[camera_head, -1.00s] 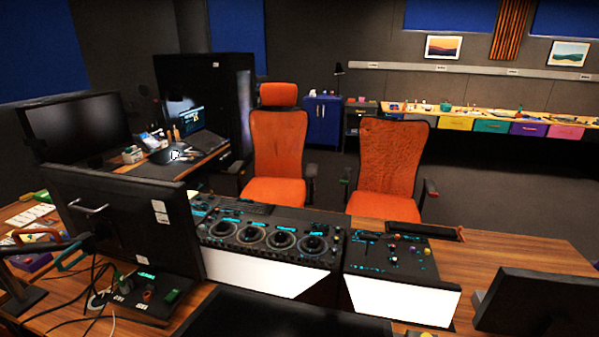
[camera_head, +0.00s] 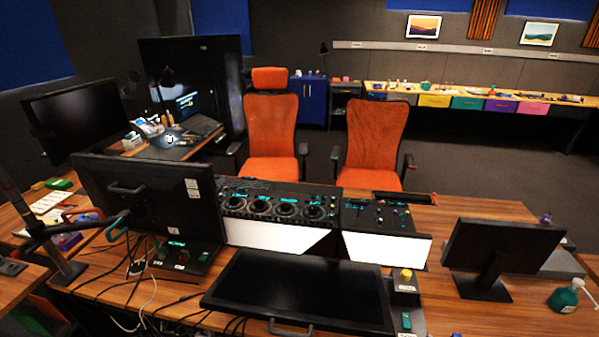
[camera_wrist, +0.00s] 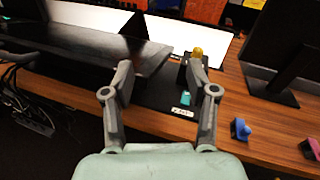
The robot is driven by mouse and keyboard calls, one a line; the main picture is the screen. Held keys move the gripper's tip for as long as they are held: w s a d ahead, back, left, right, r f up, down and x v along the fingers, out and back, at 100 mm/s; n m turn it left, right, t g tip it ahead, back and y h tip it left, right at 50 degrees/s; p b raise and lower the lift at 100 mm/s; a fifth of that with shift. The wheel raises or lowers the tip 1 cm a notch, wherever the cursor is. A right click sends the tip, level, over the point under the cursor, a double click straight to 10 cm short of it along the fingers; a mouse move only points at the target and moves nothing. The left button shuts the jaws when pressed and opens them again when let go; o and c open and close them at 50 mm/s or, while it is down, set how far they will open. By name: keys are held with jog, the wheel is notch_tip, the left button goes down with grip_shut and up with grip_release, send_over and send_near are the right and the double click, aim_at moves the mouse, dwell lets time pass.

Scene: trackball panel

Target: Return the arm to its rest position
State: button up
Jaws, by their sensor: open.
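My gripper (camera_wrist: 160,75) shows in the wrist view with its two grey fingers spread wide apart and nothing between them. It hangs above the front edge of the wooden desk. Beyond the right finger is a small black panel with a yellow ball (camera_wrist: 197,52) and a teal part (camera_wrist: 187,98). In the head view the same yellow ball (camera_head: 406,274) sits at the right end of the flat black monitor. My gripper and arm do not show in the head view.
A low black monitor (camera_head: 300,290) lies in front of the console (camera_head: 278,207). Loose cables (camera_head: 140,268) lie at left. Two orange chairs (camera_head: 271,125) stand behind. The wooden desk (camera_head: 440,205) has bare room at right.

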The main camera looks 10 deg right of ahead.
jog(key=w+a+r+n+g+y+b, duration=0.1)
jog(key=w+a+r+n+g+y, duration=0.15)
jog(key=a+n, duration=0.85)
jog(key=w+a+r+n+g+y+b, duration=0.1)
jog(key=w+a+n+g+y, duration=0.15)
jog(key=a+n, duration=0.9)
jog(key=s+a+r+n+h+b, duration=0.25)
jog(key=s+a+r+n, duration=0.4)
jog(key=n, duration=0.65)
notch_tip(320, 180, up, 36)
jog(key=a+p, duration=0.1)
jog(key=p, duration=3.8)
notch_tip(320, 180, down, 38)
jog(key=b, duration=3.8)
jog(key=shift+s+a+r+h, duration=0.15)
jog(key=shift+h, duration=0.3)
